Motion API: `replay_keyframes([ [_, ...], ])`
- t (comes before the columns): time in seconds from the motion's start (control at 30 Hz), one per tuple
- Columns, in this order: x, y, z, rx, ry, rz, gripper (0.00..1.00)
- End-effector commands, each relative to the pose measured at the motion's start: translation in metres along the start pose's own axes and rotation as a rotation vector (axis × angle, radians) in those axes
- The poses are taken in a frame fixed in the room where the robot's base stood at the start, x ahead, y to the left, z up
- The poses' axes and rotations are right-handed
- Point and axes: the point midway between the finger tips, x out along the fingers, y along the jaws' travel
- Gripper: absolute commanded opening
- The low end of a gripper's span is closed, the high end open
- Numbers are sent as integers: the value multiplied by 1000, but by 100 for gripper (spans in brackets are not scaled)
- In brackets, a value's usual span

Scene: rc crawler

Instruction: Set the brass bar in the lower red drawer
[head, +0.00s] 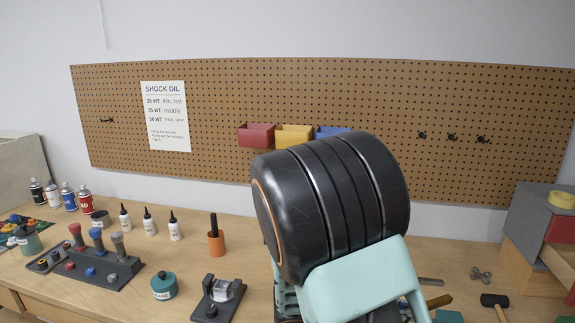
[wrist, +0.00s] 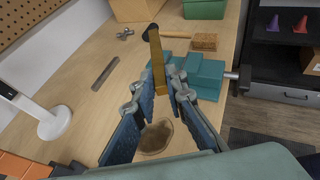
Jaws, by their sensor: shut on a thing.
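The brass bar (wrist: 157,65) is a slim golden bar held between the fingertips of my gripper (wrist: 159,88) in the wrist view. The gripper is shut on it, and the bar points away from the palm above the bench. A grey cabinet (head: 531,220) with red fronts stands at the right edge of the head view. An upper red front (head: 560,229) shows there. The lower red drawer (head: 571,296) is cut off by the frame edge, and its pale wooden side suggests it is pulled out.
A black-headed hammer (head: 495,300) lies on the bench near the cabinet. In the wrist view a teal vise (wrist: 205,77) stands beside the fingers, near the bench edge. A flat metal bar (wrist: 105,73) and a brown block (wrist: 204,41) lie nearby. Bottles and a shock stand fill the left bench.

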Motion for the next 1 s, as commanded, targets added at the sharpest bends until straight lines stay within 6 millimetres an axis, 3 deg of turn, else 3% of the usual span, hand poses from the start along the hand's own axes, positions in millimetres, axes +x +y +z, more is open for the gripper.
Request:
replay_keyframes([
  [0.13, -42, 47, -29, -90, 1, 199, 0],
  [0.33, -76, 76, -60, -145, -1, 344, 0],
  [0.77, -83, 82, -67, -153, -1, 373, 0],
  [1.0, -75, 81, -46, -133, -1, 337, 0],
])
